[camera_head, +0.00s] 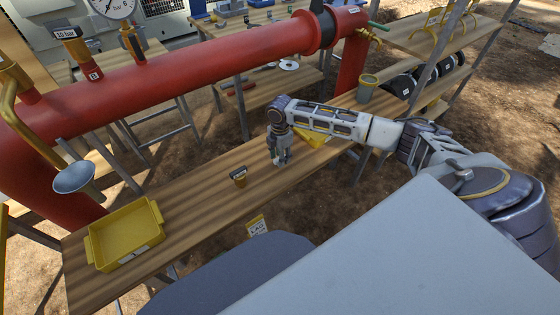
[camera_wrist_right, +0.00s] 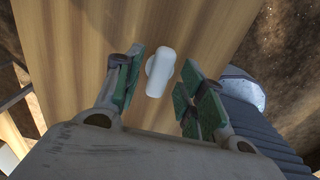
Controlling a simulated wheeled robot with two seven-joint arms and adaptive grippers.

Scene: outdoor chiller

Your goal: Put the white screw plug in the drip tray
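The white screw plug (camera_wrist_right: 159,73) lies on the wooden bench, seen between the fingers in the right wrist view. My right gripper (camera_wrist_right: 163,80) is open, pointing down at it, with gaps on both sides of the plug. In the head view, my right gripper (camera_head: 280,160) is over the middle of the bench, and I cannot make out the plug there. A yellow tray (camera_head: 104,261), which looks like the drip tray, sits empty at the bench's near left end. My left gripper is not in view.
A yellow item (camera_head: 313,138) lies behind my right gripper. A red pipe (camera_head: 190,77) runs along the back, with a grey funnel (camera_head: 74,177) near the tray.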

